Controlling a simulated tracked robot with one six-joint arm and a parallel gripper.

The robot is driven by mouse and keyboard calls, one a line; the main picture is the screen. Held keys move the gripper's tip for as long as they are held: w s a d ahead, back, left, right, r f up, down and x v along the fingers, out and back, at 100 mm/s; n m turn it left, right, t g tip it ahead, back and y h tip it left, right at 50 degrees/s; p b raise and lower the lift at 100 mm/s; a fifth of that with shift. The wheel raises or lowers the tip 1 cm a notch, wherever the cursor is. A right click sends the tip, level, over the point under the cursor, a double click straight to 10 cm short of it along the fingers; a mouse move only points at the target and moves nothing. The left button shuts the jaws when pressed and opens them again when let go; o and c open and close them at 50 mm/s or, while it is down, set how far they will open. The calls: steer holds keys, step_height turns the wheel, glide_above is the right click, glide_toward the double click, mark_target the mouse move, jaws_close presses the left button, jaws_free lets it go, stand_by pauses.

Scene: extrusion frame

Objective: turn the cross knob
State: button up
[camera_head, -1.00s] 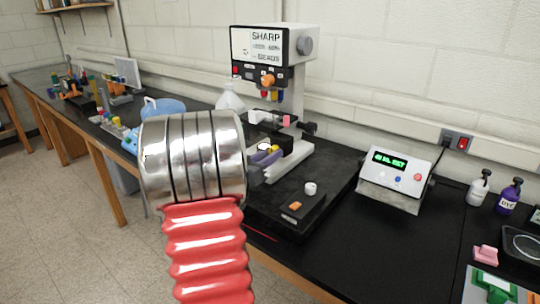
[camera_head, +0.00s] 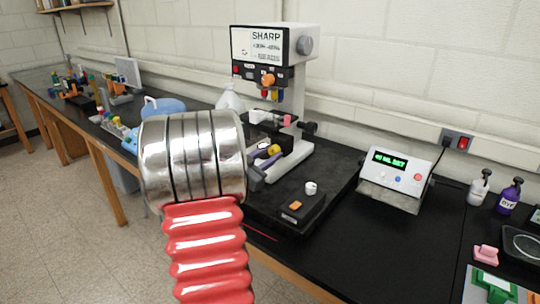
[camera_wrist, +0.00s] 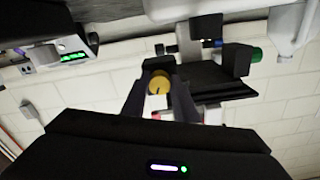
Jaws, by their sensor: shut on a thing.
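A yellow round knob (camera_wrist: 158,83) sits between my two dark fingers in the wrist view; I take it for the cross knob, though its cross shape cannot be made out. My gripper (camera_wrist: 158,76) is shut on it. In the head view the yellow knob (camera_head: 273,150) shows small at the stage of the white SHARP machine (camera_head: 304,45). My gripper (camera_head: 262,164) is beside it there, partly hidden by my own arm. The exact finger contact is too small to see in that view.
A black slab under the machine carries a small block with an orange button (camera_head: 295,205) and a white knob (camera_head: 310,187). A grey control box (camera_head: 397,178) with a green display stands to the right. The black bench between box and slab is clear.

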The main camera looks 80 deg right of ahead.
steer(key=m, duration=0.4)
steer(key=shift+m, duration=0.3)
steer(key=m, duration=0.3)
steer(key=shift+m, duration=0.3)
steer(key=o, duration=1.1)
steer(key=shift+c, duration=0.2)
steer(key=shift+w+a+r, duration=0.1)
steer(key=shift+w+a, duration=0.2)
steer(key=shift+a, duration=0.2)
steer(key=v, duration=1.2)
steer(key=shift+a, duration=0.3)
